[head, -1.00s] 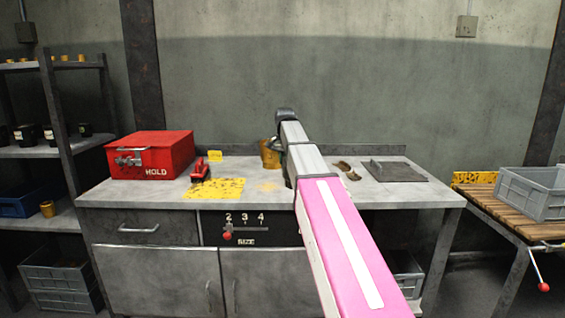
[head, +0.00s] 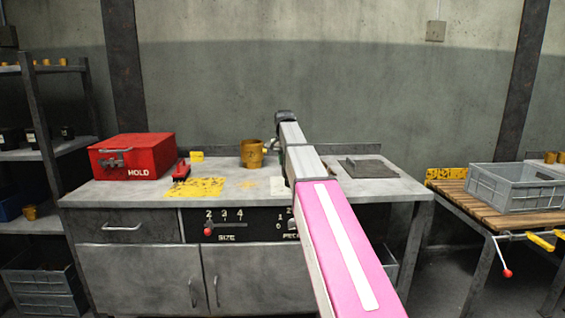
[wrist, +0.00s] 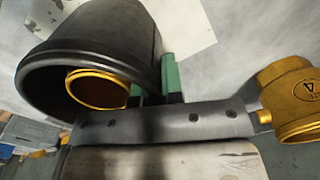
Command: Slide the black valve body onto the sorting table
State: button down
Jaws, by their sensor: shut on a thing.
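My gripper (wrist: 158,88) shows in the wrist view with green fingers shut on the black valve body (wrist: 105,38). The valve body is a dark, wide-mouthed cylinder with a brass ring inside its opening. In the head view my own pink and grey arm hides both the fingers and the valve body. A slatted wooden table (head: 490,208), which may be the sorting table, stands at the right of the head view, apart from my arm.
A grey metal bench (head: 330,191) carries a red HOLD box (head: 132,158), a brass fitting (head: 252,154) and a dark plate (head: 368,168). A brass body marked 4 (wrist: 297,98) is right of my gripper. A grey crate (head: 515,190) occupies part of the wooden table.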

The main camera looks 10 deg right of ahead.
jog(key=shift+s+d, duration=0.1)
jog(key=shift+d, duration=0.1)
jog(key=c, duration=1.2)
grip_release()
jog(key=shift+o, duration=0.2)
notch_tip(320, 180, up, 11)
jog(key=shift+f, duration=0.1)
